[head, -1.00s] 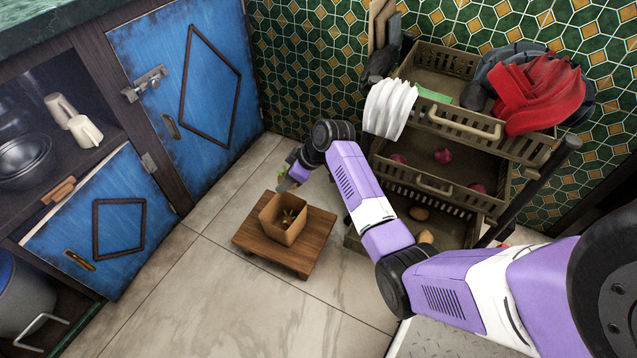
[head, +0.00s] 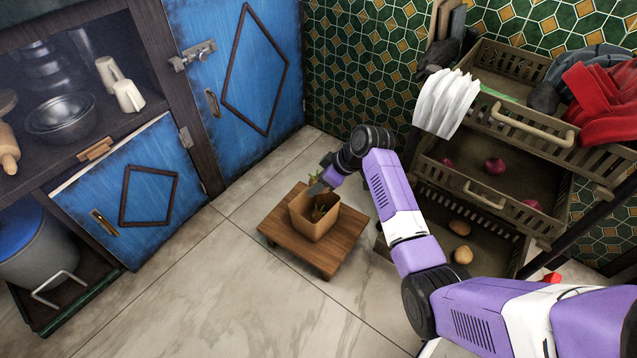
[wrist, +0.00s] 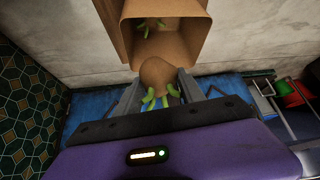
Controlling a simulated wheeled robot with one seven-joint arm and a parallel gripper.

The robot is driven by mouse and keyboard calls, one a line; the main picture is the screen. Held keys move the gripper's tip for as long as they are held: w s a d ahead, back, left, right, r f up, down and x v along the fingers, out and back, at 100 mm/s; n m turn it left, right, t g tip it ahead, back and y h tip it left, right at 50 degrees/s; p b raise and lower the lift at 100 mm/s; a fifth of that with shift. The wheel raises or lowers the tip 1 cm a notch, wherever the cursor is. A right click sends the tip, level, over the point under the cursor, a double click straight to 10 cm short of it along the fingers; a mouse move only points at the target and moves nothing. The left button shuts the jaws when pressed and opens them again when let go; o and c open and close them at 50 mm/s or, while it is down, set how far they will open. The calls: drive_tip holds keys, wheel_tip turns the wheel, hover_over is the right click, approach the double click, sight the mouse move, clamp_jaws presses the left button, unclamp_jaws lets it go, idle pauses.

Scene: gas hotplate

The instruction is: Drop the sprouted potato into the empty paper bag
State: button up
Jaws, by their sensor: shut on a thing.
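The brown paper bag (head: 306,223) stands upright and open on a small wooden stool (head: 343,246). Green sprouts (head: 318,212) show inside it, and the wrist view shows sprouts (wrist: 150,24) deep in its mouth too, so it does not look empty. My gripper (head: 317,187) is at the bag's far rim. In the wrist view my gripper (wrist: 160,88) is shut on a brown potato (wrist: 158,72) with green sprouts. The potato is in front of the bag's opening (wrist: 172,48); whether it touches the rim I cannot tell. In the head view my gripper mostly hides it.
A rack of baskets (head: 480,190) with onions and potatoes stands right of the stool. A blue cabinet (head: 235,70) is at the left, its lower door (head: 115,190) hanging open. The tiled floor (head: 190,290) in front of the stool is clear.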

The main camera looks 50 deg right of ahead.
drive_tip(key=o, duration=1.5)
drive_tip(key=shift+p+v, duration=2.35)
drive_tip(key=shift+v, duration=1.55)
drive_tip(key=shift+w, duration=0.1)
